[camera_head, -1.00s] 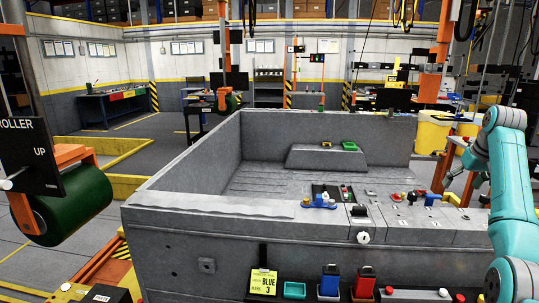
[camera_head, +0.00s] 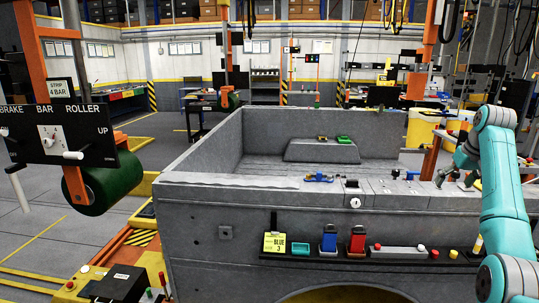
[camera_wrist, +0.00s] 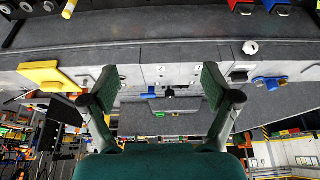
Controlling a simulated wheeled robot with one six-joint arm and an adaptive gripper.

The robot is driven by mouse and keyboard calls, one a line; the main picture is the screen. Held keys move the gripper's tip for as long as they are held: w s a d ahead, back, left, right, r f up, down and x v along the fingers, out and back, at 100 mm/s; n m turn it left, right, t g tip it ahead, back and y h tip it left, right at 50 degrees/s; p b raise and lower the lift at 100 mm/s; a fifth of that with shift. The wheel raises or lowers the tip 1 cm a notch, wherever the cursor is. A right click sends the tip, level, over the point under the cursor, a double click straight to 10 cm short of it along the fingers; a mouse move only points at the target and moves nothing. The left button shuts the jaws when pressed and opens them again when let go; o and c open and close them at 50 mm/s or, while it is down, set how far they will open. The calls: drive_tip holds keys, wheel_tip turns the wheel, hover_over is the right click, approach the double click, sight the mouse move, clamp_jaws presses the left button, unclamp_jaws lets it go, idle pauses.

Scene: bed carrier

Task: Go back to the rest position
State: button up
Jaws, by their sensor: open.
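My gripper (camera_wrist: 160,92) is open in the wrist view, with nothing between its two green-padded fingers. In the head view my gripper (camera_head: 456,180) is small and dark, over the right part of the grey carrier's front ledge. My teal arm (camera_head: 502,190) rises along the right edge and bends down toward it. The grey carrier (camera_head: 240,200) fills the middle of the head view. Whether the fingers touch the ledge cannot be told.
A yellow tag (camera_head: 275,242), a teal tray (camera_head: 300,248), a blue bin (camera_head: 329,240) and a red bin (camera_head: 357,241) line the carrier's front shelf. A blue part (camera_head: 319,178) lies on the ledge. A green roller (camera_head: 108,188) and black sign panel (camera_head: 60,133) stand left.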

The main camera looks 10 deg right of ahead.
drive_tip(key=w+a+f+t, duration=0.1)
drive_tip(key=a+f, duration=0.3)
drive_tip(key=f, duration=0.6)
drive_tip(key=w+a+f, duration=0.1)
drive_tip(key=a+f, duration=0.3)
drive_tip(key=f, duration=0.6)
drive_tip(key=w+a+f+t, duration=0.1)
drive_tip(key=a+f, duration=0.3)
drive_tip(key=f, duration=0.6)
drive_tip(key=s+a+f+t+h, duration=0.1)
drive_tip(key=s+a+f, duration=0.7)
drive_tip(key=a+f, duration=0.15)
drive_tip(key=s+a+f+t, duration=0.2)
drive_tip(key=s+a+f, duration=0.5)
drive_tip(key=a+f, duration=0.3)
drive_tip(key=s+a+n+t, duration=0.1)
drive_tip(key=s+a, duration=0.5)
drive_tip(key=s, duration=0.6)
drive_tip(key=s+a+n+t, duration=0.1)
drive_tip(key=s+a, duration=0.5)
drive_tip(key=s, duration=0.6)
drive_tip(key=s+a+r+t+y, duration=0.1)
drive_tip(key=s+a+r, duration=0.2)
drive_tip(key=s+r, duration=0.7)
drive_tip(key=s+a+r+n+t+y, duration=0.1)
drive_tip(key=s+a+r+t, duration=0.1)
drive_tip(key=s+r, duration=0.8)
drive_tip(key=shift+s+a+r+t, duration=0.15)
drive_tip(key=shift+s+a+t, duration=0.15)
drive_tip(key=shift+s+a, duration=0.2)
